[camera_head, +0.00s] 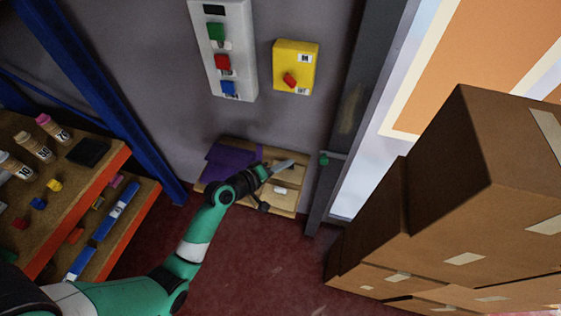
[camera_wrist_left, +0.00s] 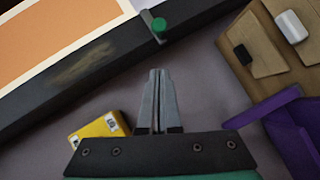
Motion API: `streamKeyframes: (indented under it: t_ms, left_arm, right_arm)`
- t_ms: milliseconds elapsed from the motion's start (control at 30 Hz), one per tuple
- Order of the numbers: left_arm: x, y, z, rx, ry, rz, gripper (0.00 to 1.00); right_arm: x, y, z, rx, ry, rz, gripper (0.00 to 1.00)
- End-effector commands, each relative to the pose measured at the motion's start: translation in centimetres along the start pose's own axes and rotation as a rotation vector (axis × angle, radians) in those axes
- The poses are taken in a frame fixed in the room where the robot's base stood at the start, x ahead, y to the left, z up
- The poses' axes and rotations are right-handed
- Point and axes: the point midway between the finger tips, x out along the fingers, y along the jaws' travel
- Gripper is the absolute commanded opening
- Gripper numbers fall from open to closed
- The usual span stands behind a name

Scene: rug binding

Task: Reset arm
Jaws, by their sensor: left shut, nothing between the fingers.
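My left arm comes in from the lower left in the head view. Its gripper (camera_head: 284,165) is in front of a wooden board low on the wall. In the left wrist view the two grey fingers of the gripper (camera_wrist_left: 156,80) are together, with nothing between them. They point toward a dark door frame (camera_wrist_left: 75,77) with a green knob, and touch nothing that I can make out. My right gripper is in neither view.
A wooden board (camera_head: 285,201) with purple pieces stands at the wall's foot. A yellow box with a red knob (camera_head: 296,66) and a grey button panel (camera_head: 224,50) hang above. Stacked cardboard boxes (camera_head: 450,190) stand right, shelves (camera_head: 98,188) left. Red floor is open between.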

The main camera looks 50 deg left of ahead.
Motion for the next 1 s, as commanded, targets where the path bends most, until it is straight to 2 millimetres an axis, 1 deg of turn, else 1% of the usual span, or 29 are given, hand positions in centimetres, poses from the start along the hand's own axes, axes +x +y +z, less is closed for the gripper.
streamKeyframes:
  t_ms: [33, 100, 200, 767, 833, 867, 933, 967, 1000]
  left_arm:
    - [-0.7, 0.0, -0.1, -0.001, 0.002, -0.001, 0.00]
    - [-1.3, 0.0, -0.1, 0.000, 0.002, 0.000, 0.00]
    - [-1.7, 0.0, 0.0, 0.001, 0.001, -0.001, 0.00]
    - [-1.7, 0.0, 0.0, 0.001, 0.001, 0.000, 0.00]
    - [-1.5, 0.2, 0.5, 0.005, -0.009, 0.005, 0.00]
    - [-1.3, 0.7, 0.8, 0.011, -0.017, 0.013, 0.00]
    - [-0.5, 3.2, 1.5, 0.036, -0.037, 0.053, 0.00]
    - [-0.1, 4.8, 1.8, 0.052, -0.046, 0.080, 0.00]
    - [0.3, 7.3, 2.1, 0.076, -0.055, 0.125, 0.00]
  right_arm:
    - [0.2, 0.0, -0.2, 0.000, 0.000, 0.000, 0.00]
    - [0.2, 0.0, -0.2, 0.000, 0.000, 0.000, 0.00]
    - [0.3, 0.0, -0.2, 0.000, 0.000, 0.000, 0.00]
    - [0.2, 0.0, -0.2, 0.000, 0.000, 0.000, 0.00]
    - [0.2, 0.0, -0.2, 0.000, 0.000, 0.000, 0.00]
    - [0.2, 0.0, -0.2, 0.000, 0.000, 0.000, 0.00]
    - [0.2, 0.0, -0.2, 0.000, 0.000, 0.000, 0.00]
    - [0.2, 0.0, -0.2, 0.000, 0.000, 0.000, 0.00]
    - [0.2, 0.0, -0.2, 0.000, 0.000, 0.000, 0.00]
